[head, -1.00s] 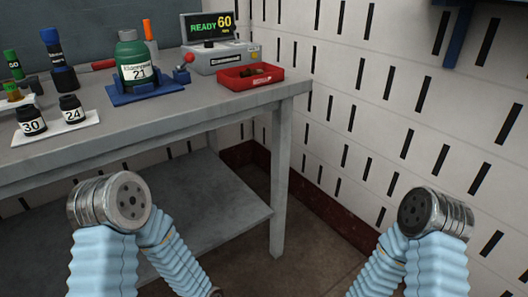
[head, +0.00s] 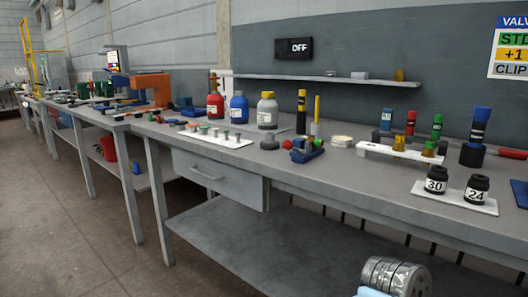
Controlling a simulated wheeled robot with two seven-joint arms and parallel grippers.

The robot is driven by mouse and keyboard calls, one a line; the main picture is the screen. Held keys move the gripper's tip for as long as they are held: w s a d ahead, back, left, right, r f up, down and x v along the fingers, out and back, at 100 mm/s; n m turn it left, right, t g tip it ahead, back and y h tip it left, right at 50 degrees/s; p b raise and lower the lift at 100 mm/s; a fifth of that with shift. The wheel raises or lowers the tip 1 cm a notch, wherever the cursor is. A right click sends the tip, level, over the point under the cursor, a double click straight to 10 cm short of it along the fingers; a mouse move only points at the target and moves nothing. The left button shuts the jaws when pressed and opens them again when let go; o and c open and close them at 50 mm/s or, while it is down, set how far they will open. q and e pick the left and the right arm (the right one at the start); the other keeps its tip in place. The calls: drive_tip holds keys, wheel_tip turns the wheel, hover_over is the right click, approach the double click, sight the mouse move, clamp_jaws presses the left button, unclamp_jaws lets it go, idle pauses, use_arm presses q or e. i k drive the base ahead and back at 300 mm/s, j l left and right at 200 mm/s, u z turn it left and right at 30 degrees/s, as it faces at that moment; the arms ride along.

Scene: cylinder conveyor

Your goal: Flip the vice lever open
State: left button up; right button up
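A small blue vice (head: 306,151) stands on the workbench right of the middle in the head view. A red ball knob (head: 287,144) shows at its left side, apparently on its lever. It is too small to tell whether the lever is open or shut. Part of another blue base (head: 521,192) is cut off at the right edge. A silver joint of one of my arms shows at the bottom right, below the bench edge. No gripper fingers are in view.
The grey workbench (head: 330,180) runs across the view, with a drawer (head: 215,178) in front. Red, blue and yellow-capped bottles (head: 267,112) stand behind. Black jars marked 30 (head: 434,187) and 24 (head: 476,189) stand on a white tray at the right.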

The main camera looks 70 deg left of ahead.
sight(287, 144)
drive_tip(key=u, duration=2.05)
